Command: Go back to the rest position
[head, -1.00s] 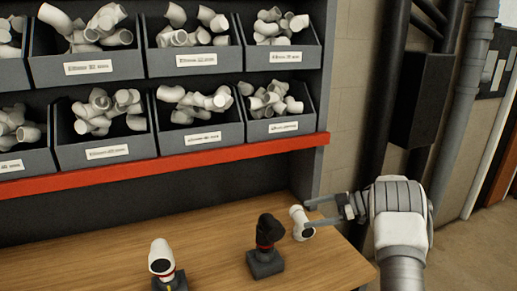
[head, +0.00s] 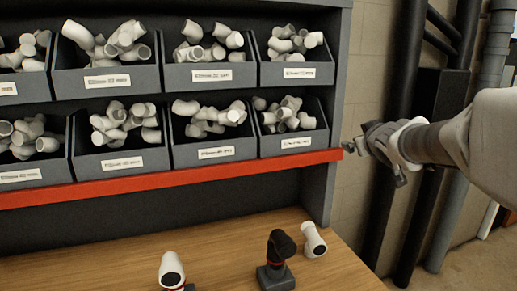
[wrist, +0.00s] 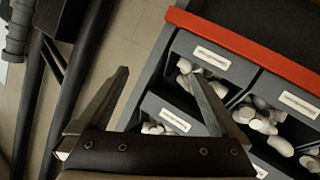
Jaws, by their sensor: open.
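My gripper (head: 352,147) is raised at the right end of the shelf, near the end of the red rail, in the head view. In the wrist view my gripper (wrist: 160,95) is open, its two fingers wide apart with nothing between them. The wrist view looks on the shelf at a tilt, with the left finger over the wall and the right finger in front of the bins. A white elbow fitting (head: 313,240) lies loose on the wooden table (head: 130,265), well below my gripper.
A black fitting on a dark stand (head: 277,262) and a white fitting with a red ring (head: 172,270) stand on the table. Grey bins (head: 213,148) of white fittings fill the shelf above the red rail (head: 170,178). Dark pipes (head: 390,110) run up the wall at right.

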